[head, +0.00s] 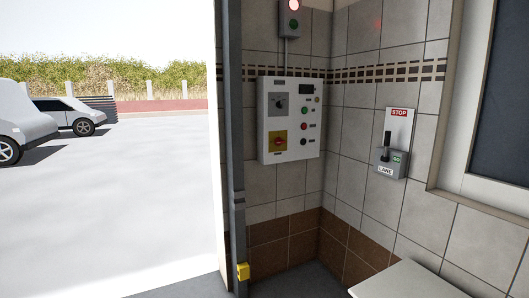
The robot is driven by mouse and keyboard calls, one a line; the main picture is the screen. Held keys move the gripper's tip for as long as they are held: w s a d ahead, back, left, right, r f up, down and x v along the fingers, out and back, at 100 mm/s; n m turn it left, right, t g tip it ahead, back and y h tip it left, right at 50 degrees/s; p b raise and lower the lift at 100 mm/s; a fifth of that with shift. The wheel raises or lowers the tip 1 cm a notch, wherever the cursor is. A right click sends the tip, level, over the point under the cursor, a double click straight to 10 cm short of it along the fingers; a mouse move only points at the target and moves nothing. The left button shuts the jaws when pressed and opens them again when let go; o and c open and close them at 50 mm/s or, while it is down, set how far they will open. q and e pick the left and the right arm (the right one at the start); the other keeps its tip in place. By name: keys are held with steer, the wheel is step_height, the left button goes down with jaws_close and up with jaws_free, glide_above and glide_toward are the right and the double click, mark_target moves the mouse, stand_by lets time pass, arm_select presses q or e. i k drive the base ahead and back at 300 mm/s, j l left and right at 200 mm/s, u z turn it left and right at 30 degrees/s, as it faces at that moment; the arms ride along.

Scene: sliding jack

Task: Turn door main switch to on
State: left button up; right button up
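A white control panel (291,153) is mounted on the tiled wall near the doorway. At its lower left is a yellow plate with a red rotary switch (279,141), which looks like a main switch. Its handle position is too small to read. Above it is a grey square plate with a dark rotary knob (279,103). Neither of my grippers is in view.
A signal box (291,20) with a lit red lamp is above the panel. A light tabletop (405,281) is at lower right. The doorway at left opens onto paving with parked vehicles (68,116).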

mark_target(279, 141)
steer(key=i+j, duration=0.15)
steer(key=i, duration=0.35)
steer(key=i+j+z, duration=0.1)
steer(key=i, duration=0.45)
